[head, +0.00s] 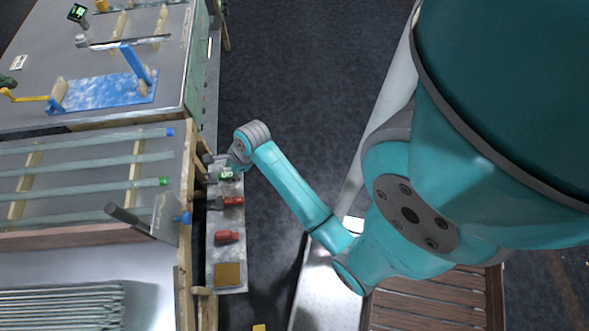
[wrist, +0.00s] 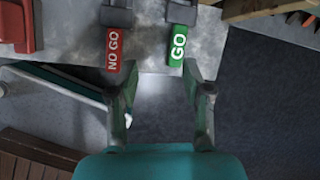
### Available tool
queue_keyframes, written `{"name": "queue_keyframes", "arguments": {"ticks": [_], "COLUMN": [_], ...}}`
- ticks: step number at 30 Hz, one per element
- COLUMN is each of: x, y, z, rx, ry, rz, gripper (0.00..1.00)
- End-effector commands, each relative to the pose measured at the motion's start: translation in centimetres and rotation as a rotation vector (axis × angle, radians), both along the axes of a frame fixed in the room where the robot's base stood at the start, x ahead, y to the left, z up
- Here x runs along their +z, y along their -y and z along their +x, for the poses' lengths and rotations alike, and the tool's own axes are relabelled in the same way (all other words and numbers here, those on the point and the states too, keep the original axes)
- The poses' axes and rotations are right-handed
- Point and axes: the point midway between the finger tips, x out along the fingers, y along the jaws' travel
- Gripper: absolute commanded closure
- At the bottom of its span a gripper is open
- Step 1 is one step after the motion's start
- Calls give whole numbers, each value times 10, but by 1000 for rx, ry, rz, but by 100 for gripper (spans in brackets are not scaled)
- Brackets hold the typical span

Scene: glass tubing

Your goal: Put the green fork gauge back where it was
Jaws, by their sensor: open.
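The green fork gauge marked GO (wrist: 181,46) lies on a narrow grey shelf (wrist: 150,60), its green end at the shelf edge. It also shows in the head view (head: 227,174), at the far end of the shelf. My gripper (wrist: 157,85) is open and empty, its fingers pointing at the shelf edge. The green gauge is ahead of the right finger, apart from it as far as I can see. In the head view my gripper (head: 238,160) is partly hidden by my wrist, beside the green gauge.
A red NO GO gauge (wrist: 114,48) lies left of the green one. A red tool (head: 228,237) and a brown pad (head: 228,273) are nearer on the shelf. Benches with glass tubes (head: 90,160) stand left of it.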

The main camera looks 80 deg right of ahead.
Motion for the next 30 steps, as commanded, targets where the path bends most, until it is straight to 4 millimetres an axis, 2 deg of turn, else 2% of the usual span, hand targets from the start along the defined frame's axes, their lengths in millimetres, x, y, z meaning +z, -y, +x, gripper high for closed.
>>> {"name": "queue_keyframes", "arguments": {"ticks": [1,6,11,14,17,23,30], "x": [-9,-21,-18,-9,5,47,119], "y": [-19,-62,-97,-116,-132,-158,-181], "z": [-10,-39,-73,-95,-118,-165,-217], "rx": [71,323,561,708,855,1140,1449], "ry": [21,114,187,228,264,324,377], "rz": [-49,-267,-488,-633,-785,-1107,-1528], "gripper": [51,51,51,51,51,51,51]}}
